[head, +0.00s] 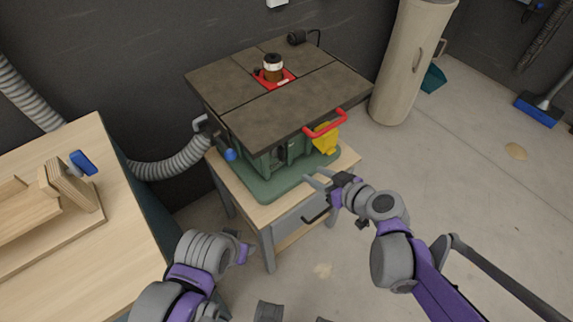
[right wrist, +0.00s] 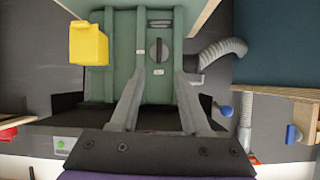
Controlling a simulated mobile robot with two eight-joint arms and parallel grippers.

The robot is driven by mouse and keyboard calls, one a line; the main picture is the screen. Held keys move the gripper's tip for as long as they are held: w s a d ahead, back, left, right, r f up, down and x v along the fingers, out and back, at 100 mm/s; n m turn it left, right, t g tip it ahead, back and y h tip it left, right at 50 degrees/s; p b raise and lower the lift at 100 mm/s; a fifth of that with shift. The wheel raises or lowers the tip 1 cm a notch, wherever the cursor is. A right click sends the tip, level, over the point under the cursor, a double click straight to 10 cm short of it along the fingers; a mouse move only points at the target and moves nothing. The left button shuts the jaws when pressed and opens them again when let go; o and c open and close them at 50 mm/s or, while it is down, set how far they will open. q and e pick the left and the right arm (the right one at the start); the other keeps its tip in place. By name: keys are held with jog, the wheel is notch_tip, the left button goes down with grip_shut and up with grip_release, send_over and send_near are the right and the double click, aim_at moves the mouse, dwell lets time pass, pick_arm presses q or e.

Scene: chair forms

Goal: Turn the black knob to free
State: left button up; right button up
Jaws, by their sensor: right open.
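The black knob (right wrist: 159,49) sits on the green front panel (right wrist: 137,80) of the machine in the right wrist view, beneath a small label plate. Its dark pointer lies along the picture's vertical. In the head view, a small dark shape (head: 283,153) under the tabletop appears to be the same knob. My right gripper (right wrist: 160,76) is open and empty. Its two fingers point at the panel, with the knob between and beyond their tips, apart from them. It also shows in the head view (head: 318,179), in front of the machine. My left gripper (head: 244,248) is low at left; its fingers are not clear.
A yellow box (head: 326,138) and a red handle (head: 326,123) stick out near the knob. The dark tabletop (head: 310,105) overhangs the panel. A blue knob (head: 230,155) and grey hose (head: 175,165) are at left. A wooden workbench (head: 120,220) stands further left.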

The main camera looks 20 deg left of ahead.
aim_at(283, 154)
jog(key=shift+n+t+y, duration=0.4)
jog(key=shift+n+y, duration=0.1)
jog(key=shift+y, duration=0.2)
jog(key=b+x, duration=0.1)
jog(key=x, duration=0.6)
jog(key=b+x, duration=0.1)
jog(key=x, duration=0.7)
jog(key=shift+w+d+f+b, duration=0.15)
jog(key=shift+d+f+b, duration=0.1)
jog(key=shift+b, duration=0.15)
pick_arm(q)
notch_tip(283, 154, down, 4)
jog(key=shift+f, duration=0.1)
pick_arm(e)
grip_shut()
